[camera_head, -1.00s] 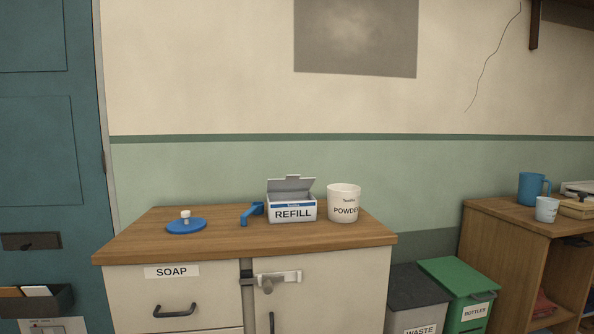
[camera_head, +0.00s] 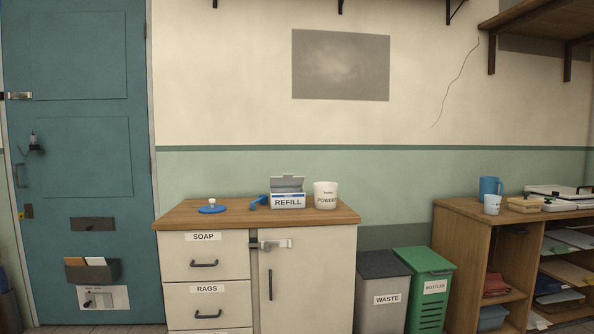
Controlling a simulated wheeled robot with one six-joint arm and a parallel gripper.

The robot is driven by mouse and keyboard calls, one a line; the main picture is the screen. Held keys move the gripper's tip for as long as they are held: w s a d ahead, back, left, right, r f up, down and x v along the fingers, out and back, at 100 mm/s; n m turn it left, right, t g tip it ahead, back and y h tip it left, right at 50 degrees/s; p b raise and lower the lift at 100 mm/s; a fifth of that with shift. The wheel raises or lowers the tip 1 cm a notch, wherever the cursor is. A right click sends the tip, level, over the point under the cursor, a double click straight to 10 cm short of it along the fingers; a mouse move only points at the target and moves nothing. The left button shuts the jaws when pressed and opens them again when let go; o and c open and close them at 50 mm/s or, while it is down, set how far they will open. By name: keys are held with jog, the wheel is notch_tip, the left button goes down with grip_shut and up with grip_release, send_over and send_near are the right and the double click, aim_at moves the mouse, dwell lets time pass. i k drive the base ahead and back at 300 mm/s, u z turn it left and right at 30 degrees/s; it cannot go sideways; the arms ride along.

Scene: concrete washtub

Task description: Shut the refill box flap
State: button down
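The refill box (camera_head: 287,200) is a small white box with a blue stripe and the word REFILL on its front. It stands upright on the wooden top of the cream cabinet (camera_head: 175,219). Its grey flap (camera_head: 287,182) is raised at the back, so the box is open. My gripper is not in view.
A white POWDER tub (camera_head: 326,195) stands close to the right of the box. A blue scoop (camera_head: 258,202) lies just left of it, and a blue lid with a white knob (camera_head: 212,208) lies farther left. WASTE (camera_head: 382,285) and BOTTLES (camera_head: 432,280) bins stand right of the cabinet.

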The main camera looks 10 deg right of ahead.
aim_at(287, 180)
jog(key=z, duration=0.6)
jog(key=i, duration=0.6)
jog(key=z, duration=0.45)
jog(key=i, duration=0.8)
jog(key=u, duration=0.35)
